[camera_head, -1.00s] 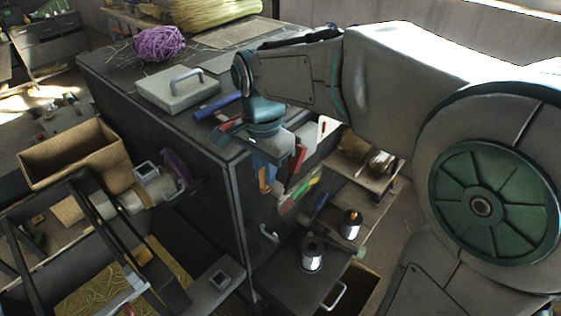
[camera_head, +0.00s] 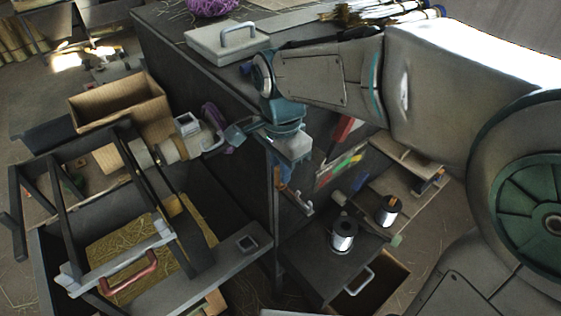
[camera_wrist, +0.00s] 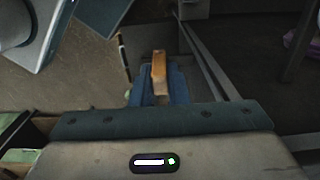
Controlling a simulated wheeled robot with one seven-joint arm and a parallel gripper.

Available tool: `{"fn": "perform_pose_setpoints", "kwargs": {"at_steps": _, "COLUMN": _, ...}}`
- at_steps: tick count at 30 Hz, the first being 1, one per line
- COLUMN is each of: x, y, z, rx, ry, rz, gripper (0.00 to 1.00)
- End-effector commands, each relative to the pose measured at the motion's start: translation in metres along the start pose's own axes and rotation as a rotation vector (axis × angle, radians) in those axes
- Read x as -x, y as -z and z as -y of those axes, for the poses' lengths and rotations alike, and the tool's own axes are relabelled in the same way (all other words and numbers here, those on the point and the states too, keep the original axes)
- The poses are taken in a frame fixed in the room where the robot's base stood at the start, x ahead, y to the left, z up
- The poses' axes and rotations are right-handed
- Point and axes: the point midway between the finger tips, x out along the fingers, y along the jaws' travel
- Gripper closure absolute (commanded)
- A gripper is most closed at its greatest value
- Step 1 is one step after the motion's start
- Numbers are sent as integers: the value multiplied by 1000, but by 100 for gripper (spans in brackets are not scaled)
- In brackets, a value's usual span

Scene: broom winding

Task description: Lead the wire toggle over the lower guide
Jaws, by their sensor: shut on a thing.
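My gripper (camera_head: 284,178) hangs fingers down beside the front corner of the dark bench. In the wrist view its blue fingers (camera_wrist: 178,88) are shut on a small orange-brown wooden piece, which looks like the wire toggle (camera_wrist: 159,72). The toggle stands out past the fingers. No wire can be made out running from it. A small pale bracket (camera_head: 304,204) sits just right of and below the gripper on the bench side; I cannot tell whether it is the lower guide.
The dark bench (camera_head: 200,78) carries a grey lidded case (camera_head: 228,48).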

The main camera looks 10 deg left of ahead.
Motion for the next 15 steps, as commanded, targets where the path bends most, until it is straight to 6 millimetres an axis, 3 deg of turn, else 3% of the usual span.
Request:
{"fn": "perform_pose_setpoints", "kwargs": {"at_steps": 1, "x": -13, "y": 0, "z": 0, "rx": -1, "ry": -1, "rz": 0, "gripper": 99}}
{"fn": "perform_pose_setpoints", "kwargs": {"at_steps": 15, "x": -79, "y": 0, "z": 0, "rx": -1, "ry": -2, "rz": 1, "gripper": 99}}
